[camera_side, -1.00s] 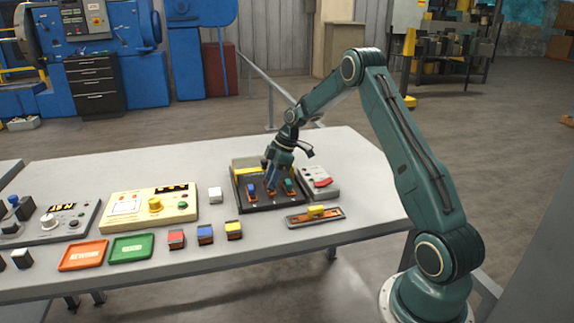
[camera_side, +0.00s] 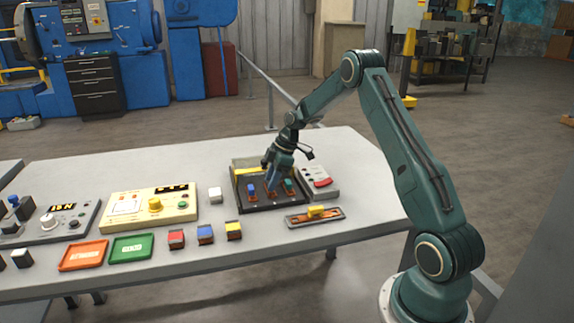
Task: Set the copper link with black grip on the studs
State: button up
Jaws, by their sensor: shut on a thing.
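My gripper (camera_side: 270,186) points down over the middle of a black stand board (camera_side: 262,207) with a yellow strip along its back. It is shut on the copper link with black grip, which is mostly hidden by the fingers at this size. I cannot tell whether the link touches the studs. On the board, a link with a blue grip (camera_side: 251,188) stands left of my gripper and one with a green grip (camera_side: 289,184) stands right of it. A link with a yellow grip (camera_side: 316,211) lies in a grey tray (camera_side: 294,222) in front of the board.
A grey box with a red part (camera_side: 322,182) sits right of the board. A white block (camera_side: 215,194), a cream control box (camera_side: 123,209) and red, blue and yellow blocks (camera_side: 205,234) stand to the left. Orange (camera_side: 83,255) and green (camera_side: 131,248) trays lie further left. The table's back is clear.

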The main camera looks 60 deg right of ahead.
jog(key=shift+f, duration=0.3)
dwell(0.5)
jog(key=o, duration=0.9)
jog(key=shift+f, duration=0.1)
jog(key=shift+c, duration=1)
jog(key=shift+o, duration=0.3)
jog(key=shift+r, duration=0.5)
jog(key=shift+o, duration=1.1)
jog(key=shift+r, duration=3.65)
